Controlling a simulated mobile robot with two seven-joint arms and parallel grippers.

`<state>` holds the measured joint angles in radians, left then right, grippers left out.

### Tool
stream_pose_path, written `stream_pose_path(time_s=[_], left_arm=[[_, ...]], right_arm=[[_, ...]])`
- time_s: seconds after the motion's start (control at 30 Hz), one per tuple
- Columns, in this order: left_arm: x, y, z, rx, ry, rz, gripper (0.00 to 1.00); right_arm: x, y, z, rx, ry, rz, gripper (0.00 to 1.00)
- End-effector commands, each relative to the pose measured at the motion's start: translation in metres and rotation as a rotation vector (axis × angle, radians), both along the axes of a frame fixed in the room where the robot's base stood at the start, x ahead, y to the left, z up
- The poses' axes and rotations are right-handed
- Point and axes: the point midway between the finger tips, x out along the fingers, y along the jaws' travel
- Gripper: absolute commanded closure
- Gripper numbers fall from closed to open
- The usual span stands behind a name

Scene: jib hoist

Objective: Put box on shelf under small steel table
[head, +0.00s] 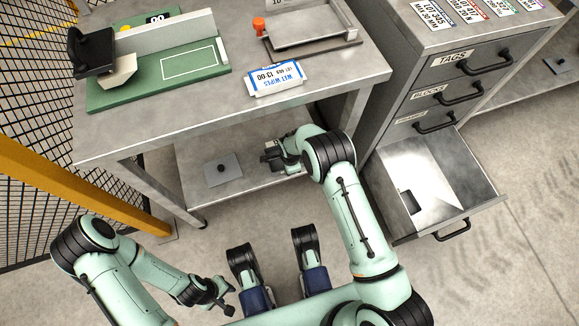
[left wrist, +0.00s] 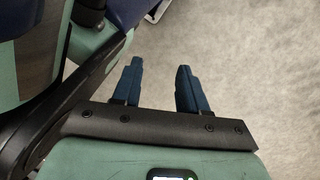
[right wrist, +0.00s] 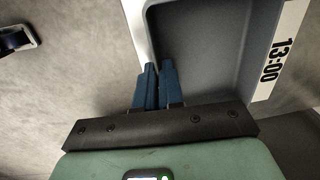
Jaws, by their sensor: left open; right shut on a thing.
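The small steel table (head: 130,131) stands at the left of the head view, with its lower shelf (head: 195,152) under the top. My right gripper (head: 268,155) is at the shelf's right part, below the table's front edge. In the right wrist view it (right wrist: 157,88) is shut on the wall of a grey open box (right wrist: 205,55) with a white "13:00" label. In the head view the box is hardly made out behind the hand and tabletop. I cannot tell whether it touches the shelf. My left gripper (head: 222,298) is open and empty, low and away from the table.
A grey plate with a dark knob (head: 222,170) lies on the shelf, left of my right gripper. A wipes pack (head: 275,78), a green fixture (head: 160,75) and a tray (head: 310,38) are on the tabletop. An open drawer (head: 465,165) juts out from the cabinet at the right.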

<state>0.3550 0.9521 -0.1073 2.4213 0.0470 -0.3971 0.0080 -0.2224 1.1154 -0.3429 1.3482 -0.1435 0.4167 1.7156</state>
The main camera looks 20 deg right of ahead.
Motion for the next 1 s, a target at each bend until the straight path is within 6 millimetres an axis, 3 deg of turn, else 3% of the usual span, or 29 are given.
stream_pose_path(time_s=[0.03, 0.1, 0.13, 0.47, 0.8, 1.0], left_arm=[[0.000, 0.000, 0.000, 0.000, -0.001, -0.001, 0.57], [0.000, 0.000, 0.000, -0.001, -0.002, -0.001, 0.57], [0.000, 0.000, 0.000, -0.001, -0.002, -0.001, 0.57], [0.001, 0.000, 0.000, 0.000, -0.002, -0.001, 0.57], [0.035, -0.004, 0.019, 0.007, -0.118, -0.014, 0.57], [0.050, -0.006, 0.026, 0.012, -0.165, -0.018, 0.57]], right_arm=[[0.000, 0.000, -0.002, 0.000, 0.000, 0.000, 1.00], [0.000, 0.000, -0.002, 0.000, 0.001, 0.000, 0.73], [0.000, 0.000, -0.002, 0.000, 0.001, 0.000, 0.67], [0.000, 0.000, 0.002, 0.000, -0.001, 0.000, 0.67], [-0.003, 0.000, 0.056, 0.000, -0.002, 0.000, 0.67], [-0.005, 0.000, 0.075, -0.001, 0.000, 0.001, 0.67]])
